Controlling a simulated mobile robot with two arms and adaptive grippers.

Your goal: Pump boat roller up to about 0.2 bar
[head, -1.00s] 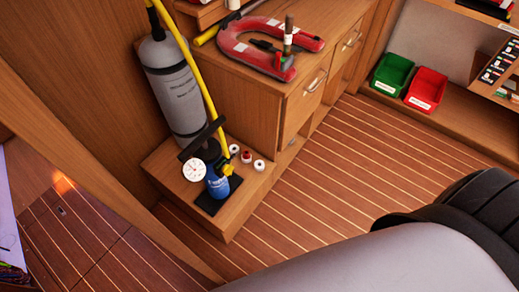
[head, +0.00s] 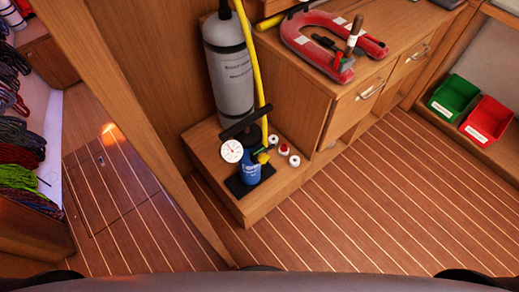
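A blue hand pump (head: 251,172) with a black T-handle (head: 240,122) stands upright on a dark mat on the low wooden step. A round white gauge (head: 232,151) sits at its left side. A yellow hose (head: 252,62) runs from beside the pump up past the grey cylinder. A red U-shaped inflatable (head: 300,42), possibly the boat roller, lies on the wooden cabinet top with small tools on it. The gauge reading is too small to tell. Neither gripper shows; only grey and black parts of my own body line the bottom edge.
A grey cylinder (head: 229,70) stands behind the pump. White and red caps (head: 283,150) lie right of it. Green (head: 454,97) and red (head: 487,121) bins sit at right. Coiled ropes (head: 18,145) lie at far left, past a slanted wooden post (head: 140,130). The striped floor (head: 330,220) is clear.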

